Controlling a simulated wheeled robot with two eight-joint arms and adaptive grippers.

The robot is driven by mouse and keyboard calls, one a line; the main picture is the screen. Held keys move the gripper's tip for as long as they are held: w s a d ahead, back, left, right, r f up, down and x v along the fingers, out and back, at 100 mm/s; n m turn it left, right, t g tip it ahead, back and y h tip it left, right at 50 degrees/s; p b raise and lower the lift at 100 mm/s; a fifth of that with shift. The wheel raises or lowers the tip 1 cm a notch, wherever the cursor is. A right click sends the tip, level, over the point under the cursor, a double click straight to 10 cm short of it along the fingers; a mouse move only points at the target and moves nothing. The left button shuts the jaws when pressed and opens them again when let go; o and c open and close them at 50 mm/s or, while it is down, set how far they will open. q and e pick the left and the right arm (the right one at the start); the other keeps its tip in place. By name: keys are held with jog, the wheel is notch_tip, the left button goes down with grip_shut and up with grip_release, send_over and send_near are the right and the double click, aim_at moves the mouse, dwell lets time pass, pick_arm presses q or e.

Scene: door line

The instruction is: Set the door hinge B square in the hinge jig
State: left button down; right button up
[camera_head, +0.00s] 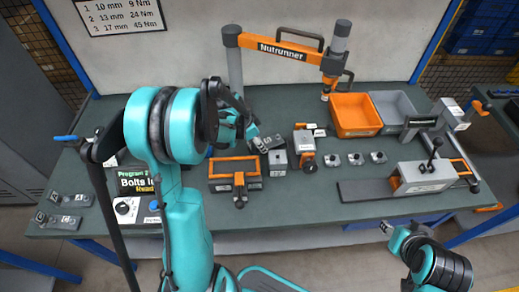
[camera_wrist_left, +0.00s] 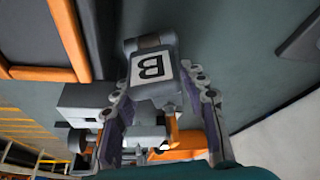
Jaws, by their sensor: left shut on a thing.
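The door hinge B (camera_wrist_left: 152,72) is a grey piece with a white label marked B, and it sits between the fingertips of my left gripper (camera_wrist_left: 160,88) in the left wrist view. In the head view my left gripper (camera_head: 252,134) is partly hidden behind my own arm, with the hinge (camera_head: 268,143) at its tips. It is shut on the hinge, above the grey block (camera_head: 278,163) beside the clamp with an orange lever (camera_head: 305,148). I cannot tell whether the hinge touches the block. My right gripper (camera_head: 387,229) is at the table's front edge, its fingers too small to read.
Labelled hinges (camera_head: 72,199) lie at the table's left end. A black and orange fixture (camera_head: 235,178) stands left of the block. Several small grey parts (camera_head: 355,159) lie to the right. An orange bin (camera_head: 355,114) and the Nutrunner arm (camera_head: 280,50) stand behind.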

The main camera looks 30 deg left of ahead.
pick_arm(q)
notch_tip(320, 180, down, 4)
jog(key=shift+r+b, duration=0.25)
jog(key=shift+b, duration=0.35)
jog(key=shift+r, duration=0.1)
jog(key=c, duration=1.1)
grip_release()
jog(key=shift+c, duration=0.2)
